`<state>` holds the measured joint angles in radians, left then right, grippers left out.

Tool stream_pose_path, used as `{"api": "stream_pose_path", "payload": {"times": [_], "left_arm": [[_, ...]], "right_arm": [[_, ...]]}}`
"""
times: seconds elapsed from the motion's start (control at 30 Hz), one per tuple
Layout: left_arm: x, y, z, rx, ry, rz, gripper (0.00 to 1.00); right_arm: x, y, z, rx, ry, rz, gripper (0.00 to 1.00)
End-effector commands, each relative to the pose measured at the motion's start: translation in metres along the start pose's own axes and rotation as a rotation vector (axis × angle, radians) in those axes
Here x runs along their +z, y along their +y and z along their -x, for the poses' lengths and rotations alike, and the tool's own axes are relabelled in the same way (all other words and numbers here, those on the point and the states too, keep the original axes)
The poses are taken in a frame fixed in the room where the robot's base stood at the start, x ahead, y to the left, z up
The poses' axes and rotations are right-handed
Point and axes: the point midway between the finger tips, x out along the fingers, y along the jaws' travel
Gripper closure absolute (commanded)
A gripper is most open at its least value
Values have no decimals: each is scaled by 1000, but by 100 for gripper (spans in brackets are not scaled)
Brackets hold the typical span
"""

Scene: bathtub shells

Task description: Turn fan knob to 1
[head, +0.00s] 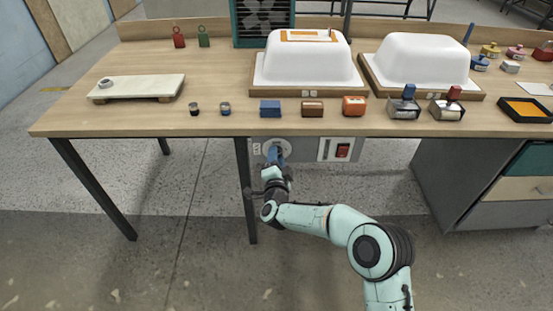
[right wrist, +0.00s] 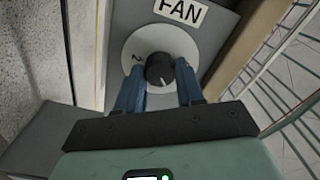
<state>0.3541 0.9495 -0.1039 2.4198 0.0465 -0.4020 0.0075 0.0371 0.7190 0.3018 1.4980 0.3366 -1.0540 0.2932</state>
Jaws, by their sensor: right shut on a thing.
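The fan knob (right wrist: 159,69) is black with a white pointer line and sits on a pale round dial (right wrist: 188,48) under a white FAN label (right wrist: 180,10). A figure that looks like 2 shows at the dial's left; other figures are hidden or unreadable. The pointer line is on the knob's lower part in the right wrist view. My right gripper (right wrist: 160,92) has its blue fingers on either side of the knob, shut on it. In the head view my right gripper (head: 277,156) is at the panel (head: 257,149) under the table's front edge. My left gripper is not in view.
A red switch (head: 343,150) is right of the dial under the wooden table (head: 170,118). A table leg (head: 245,185) stands just left of my gripper. White tub shells (head: 308,62), small blocks and a green fan box (head: 262,18) stand on the tabletop.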

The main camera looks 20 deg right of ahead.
Motion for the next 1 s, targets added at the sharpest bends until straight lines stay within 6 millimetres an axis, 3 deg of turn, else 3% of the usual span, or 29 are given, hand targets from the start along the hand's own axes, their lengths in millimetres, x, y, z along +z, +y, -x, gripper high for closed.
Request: {"api": "stream_pose_path", "payload": {"times": [0.5,1.0], "left_arm": [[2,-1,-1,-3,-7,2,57],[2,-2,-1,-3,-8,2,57]], "right_arm": [[1,0,0,2,-3,-468,93],[1,-1,0,1,-3,-705,93]]}}
